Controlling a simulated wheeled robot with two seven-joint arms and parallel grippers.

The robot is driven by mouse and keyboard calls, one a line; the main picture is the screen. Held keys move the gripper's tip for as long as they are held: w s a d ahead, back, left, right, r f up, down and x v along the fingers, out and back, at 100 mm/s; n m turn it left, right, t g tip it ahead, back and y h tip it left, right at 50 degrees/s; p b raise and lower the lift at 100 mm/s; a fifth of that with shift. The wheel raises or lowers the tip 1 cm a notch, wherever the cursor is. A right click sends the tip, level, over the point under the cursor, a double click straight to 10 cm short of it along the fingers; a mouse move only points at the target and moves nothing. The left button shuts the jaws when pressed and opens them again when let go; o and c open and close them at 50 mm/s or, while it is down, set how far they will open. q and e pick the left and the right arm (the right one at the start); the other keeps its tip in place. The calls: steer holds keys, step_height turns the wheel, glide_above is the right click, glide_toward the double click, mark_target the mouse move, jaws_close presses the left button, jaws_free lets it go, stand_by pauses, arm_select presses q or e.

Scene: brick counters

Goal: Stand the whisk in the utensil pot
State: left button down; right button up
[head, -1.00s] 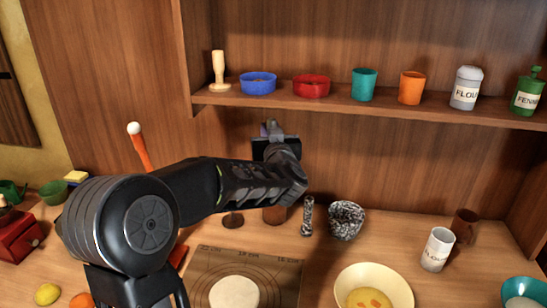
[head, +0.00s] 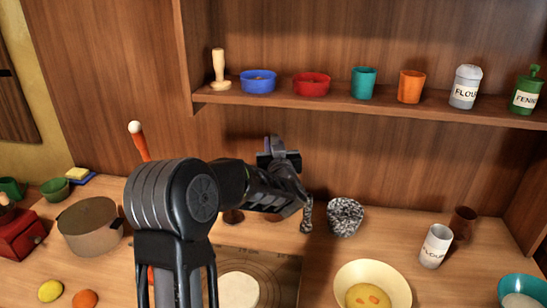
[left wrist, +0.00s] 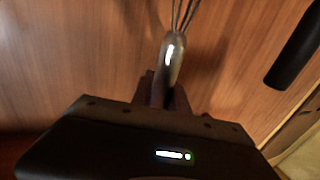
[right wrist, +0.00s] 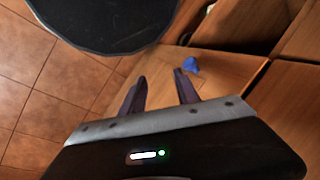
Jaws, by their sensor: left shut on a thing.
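The whisk (left wrist: 172,58) shows in the left wrist view, with its grey handle between the fingers of my left gripper (left wrist: 165,92) and its wires running off the top edge. My left gripper is shut on the handle. In the head view this gripper (head: 277,150) is in front of the back panel, below the shelf, and my arm hides the whisk. A small part of a brown pot (head: 272,217), possibly the utensil pot, shows under my arm; its opening is hidden. My right gripper (right wrist: 160,90) is open and empty in the right wrist view.
A speckled mortar (head: 345,217) and its pestle (head: 306,216) stand near the brown pot. The shelf (head: 335,98) above carries bowls, cups and jars. A cooking pot (head: 88,228) is at left, a cream bowl (head: 372,286) at front right. A tall orange rod (head: 140,145) rises left of my arm.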

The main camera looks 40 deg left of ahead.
arm_select(q)
step_height(320, 180, down, 4)
steer(key=shift+w+a+f+p, duration=0.15)
steer(key=shift+f+p, duration=0.1)
steer(key=shift+p, duration=0.2)
steer(key=shift+f, duration=0.1)
steer(key=shift+f+b, duration=0.2)
steer(key=shift+b, duration=0.1)
steer(key=c, duration=1.3)
jaws_free()
steer(key=shift+r, duration=0.1)
steer(key=shift+r+p, duration=0.2)
steer(key=shift+p, duration=0.15)
steer(key=b+v, duration=0.2)
steer(key=v, duration=1)
steer(key=shift+b, duration=0.4)
